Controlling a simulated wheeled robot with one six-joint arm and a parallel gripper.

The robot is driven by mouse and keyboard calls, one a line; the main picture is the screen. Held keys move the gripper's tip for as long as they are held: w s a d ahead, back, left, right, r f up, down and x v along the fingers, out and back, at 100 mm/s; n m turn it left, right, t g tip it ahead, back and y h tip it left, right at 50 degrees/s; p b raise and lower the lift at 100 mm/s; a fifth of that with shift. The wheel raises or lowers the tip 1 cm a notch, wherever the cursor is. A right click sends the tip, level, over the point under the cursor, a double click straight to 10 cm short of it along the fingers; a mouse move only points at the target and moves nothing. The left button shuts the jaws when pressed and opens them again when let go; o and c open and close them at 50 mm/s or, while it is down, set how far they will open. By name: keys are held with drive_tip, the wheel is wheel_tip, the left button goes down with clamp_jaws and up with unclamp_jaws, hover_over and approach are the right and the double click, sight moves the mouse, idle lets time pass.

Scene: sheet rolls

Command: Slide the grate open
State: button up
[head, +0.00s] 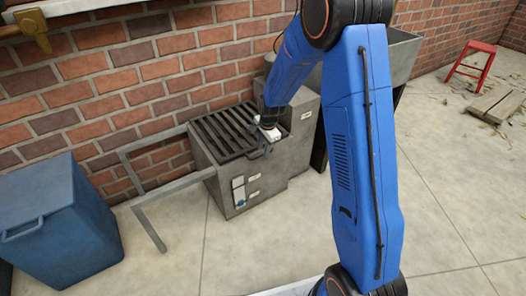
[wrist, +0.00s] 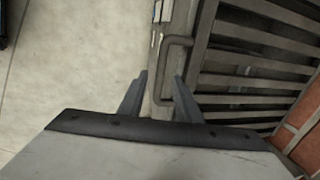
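The dark slatted grate (head: 222,132) lies on top of a grey metal box (head: 232,192) against the brick wall. In the wrist view the grate's slats (wrist: 250,65) fill the right side. A U-shaped bar handle (wrist: 161,68) is fixed at the grate's edge. My gripper (wrist: 161,78) is open, with one finger on each side of the handle. I cannot tell whether either finger touches it. In the head view my gripper (head: 264,146) is small and partly hidden at the grate's front right edge.
An empty grey rail frame (head: 148,240) extends left from the box. A blue lidded bin (head: 60,225) stands left of it. A grey sink-like unit (head: 400,55) stands behind my arm. A red stool (head: 473,58) and planks (head: 493,103) are far right. The front floor is clear.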

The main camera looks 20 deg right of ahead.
drive_tip(key=shift+w+f, duration=0.2)
drive_tip(key=shift+f, duration=0.75)
clamp_jaws()
drive_tip(key=shift+a, duration=0.1)
drive_tip(key=s+a, duration=0.3)
drive_tip(key=a, duration=0.7)
drive_tip(key=s+a, duration=0.3)
drive_tip(key=a, duration=0.7)
drive_tip(key=s+a, duration=0.3)
drive_tip(key=a, duration=0.7)
drive_tip(key=shift+s, duration=0.4)
unclamp_jaws()
